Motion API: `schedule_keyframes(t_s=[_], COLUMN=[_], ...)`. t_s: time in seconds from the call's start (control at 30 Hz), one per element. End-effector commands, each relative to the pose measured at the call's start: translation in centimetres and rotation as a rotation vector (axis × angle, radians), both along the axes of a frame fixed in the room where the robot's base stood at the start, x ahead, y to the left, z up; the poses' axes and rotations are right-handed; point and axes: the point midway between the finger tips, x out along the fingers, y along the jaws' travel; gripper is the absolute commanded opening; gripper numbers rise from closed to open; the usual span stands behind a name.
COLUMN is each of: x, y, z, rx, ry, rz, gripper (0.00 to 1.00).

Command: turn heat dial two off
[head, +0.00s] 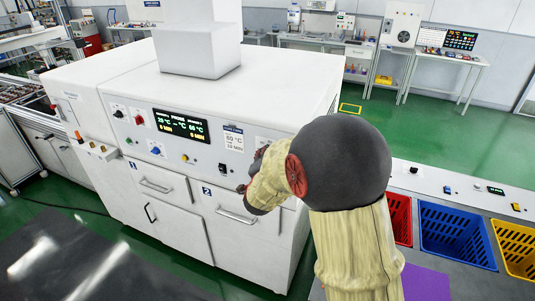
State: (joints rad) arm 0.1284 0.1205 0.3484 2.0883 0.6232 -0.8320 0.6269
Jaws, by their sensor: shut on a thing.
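The white oven-like machine (265,95) has a front control panel with a lit display (181,125) reading temperatures and minutes. My gripper (258,158) is at the right end of this panel, beside a small label, and mostly hidden behind my own wrist and forearm. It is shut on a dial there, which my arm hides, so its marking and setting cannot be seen. Other controls show clear of my arm: a black knob (118,114), a red knob (139,119), a blue knob (155,151) and a yellow button (184,157).
Drawers with handles, one marked 2 (238,215), sit below the panel. At right stand a red crate (398,217), a blue crate (455,235) and a yellow crate (518,250), under a white control strip (455,186). Green floor is open behind.

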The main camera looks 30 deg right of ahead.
Motion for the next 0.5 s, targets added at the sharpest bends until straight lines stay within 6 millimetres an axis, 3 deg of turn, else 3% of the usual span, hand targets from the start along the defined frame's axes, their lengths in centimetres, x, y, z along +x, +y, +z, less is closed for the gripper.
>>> schedule_keyframes(t_s=[0.5], x=[0.26], y=[0.32], z=[0.81], rx=[-0.299], ry=[0.39], rz=[0.002], gripper=[0.06])
